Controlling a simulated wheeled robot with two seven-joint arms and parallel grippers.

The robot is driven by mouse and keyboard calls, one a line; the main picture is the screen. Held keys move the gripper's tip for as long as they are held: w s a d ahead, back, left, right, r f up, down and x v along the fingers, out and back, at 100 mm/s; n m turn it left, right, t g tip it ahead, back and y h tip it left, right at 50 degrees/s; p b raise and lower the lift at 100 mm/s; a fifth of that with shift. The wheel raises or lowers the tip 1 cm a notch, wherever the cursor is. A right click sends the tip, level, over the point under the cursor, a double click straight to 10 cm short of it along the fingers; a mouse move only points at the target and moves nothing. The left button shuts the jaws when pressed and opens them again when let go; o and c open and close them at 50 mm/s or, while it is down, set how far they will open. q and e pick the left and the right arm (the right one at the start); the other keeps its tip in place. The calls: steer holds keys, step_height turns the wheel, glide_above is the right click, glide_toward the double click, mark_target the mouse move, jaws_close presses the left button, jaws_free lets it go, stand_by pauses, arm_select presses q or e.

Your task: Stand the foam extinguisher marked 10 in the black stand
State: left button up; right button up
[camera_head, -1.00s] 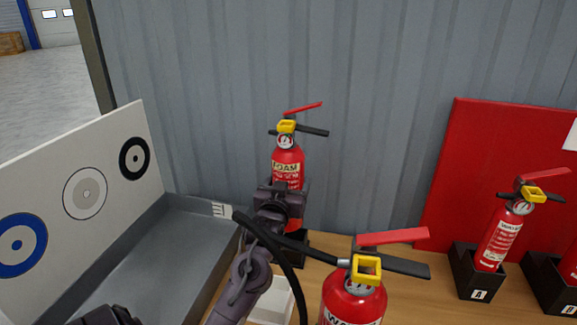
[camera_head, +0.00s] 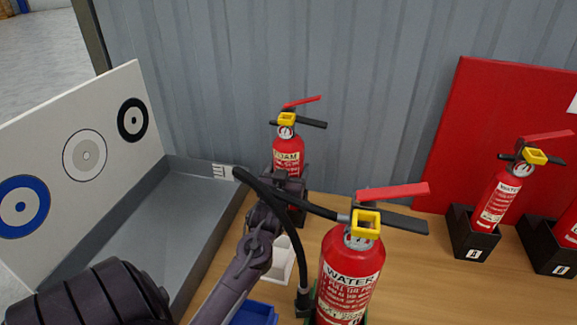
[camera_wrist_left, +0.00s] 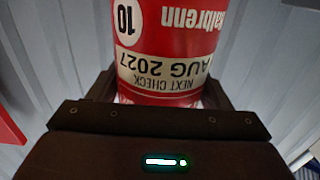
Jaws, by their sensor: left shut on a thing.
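The red foam extinguisher (camera_head: 288,155) is upright near the back wall, with a yellow-collared handle and red lever. My left gripper (camera_head: 288,184) is shut on its body. In the left wrist view the foam extinguisher (camera_wrist_left: 170,45) shows a "10" and a check label, upside down, between the jaws. A black stand (camera_head: 297,214) shows partly beneath it, behind my gripper. The extinguisher's base is hidden, so I cannot tell whether it rests on the stand's floor. My right gripper is not in view.
A red water extinguisher (camera_head: 350,270) stands close in front, its black hose (camera_head: 268,222) looping near my left arm. A white holder (camera_head: 280,262) and a blue one (camera_head: 255,315) sit nearby. A grey tray (camera_head: 170,225) is left; black holders (camera_head: 472,240) with extinguishers are right.

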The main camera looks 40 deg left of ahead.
arm_select(q)
steer(key=shift+r, duration=0.4)
steer(key=shift+f, duration=0.5)
steer(key=o, duration=1.2)
steer(key=shift+f, duration=0.45)
steer(key=shift+o, duration=1.3)
steer(key=shift+d+f, duration=0.1)
